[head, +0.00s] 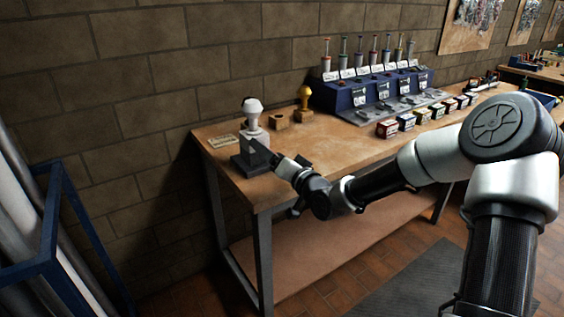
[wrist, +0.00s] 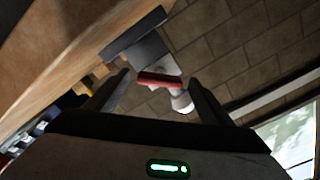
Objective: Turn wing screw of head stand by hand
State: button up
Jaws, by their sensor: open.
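The head stand (head: 252,112) is at the near left end of the workbench. It has a white rounded head on a white post, above a dark grey block base (head: 243,163). My gripper (head: 268,152) is in front of it and hides part of the base and post. In the wrist view the stand lies sideways beyond my open, empty gripper (wrist: 161,78), with its white head (wrist: 182,102) and grey base (wrist: 138,52). A dark red bar (wrist: 160,80) crosses the stand between the fingers; I cannot tell whether it is the wing screw. No finger visibly touches the stand.
Wooden blocks (head: 279,121) and a yellow knobbed piece (head: 304,97) stand to the right on the workbench (head: 330,141). A blue tool rack (head: 345,96) and small boxes (head: 387,129) are farther along. A brick wall is behind. A blue frame (head: 52,225) stands on the left.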

jog(key=p+v, duration=0.3)
jog(key=v, duration=1.4)
jog(key=shift+d, duration=0.1)
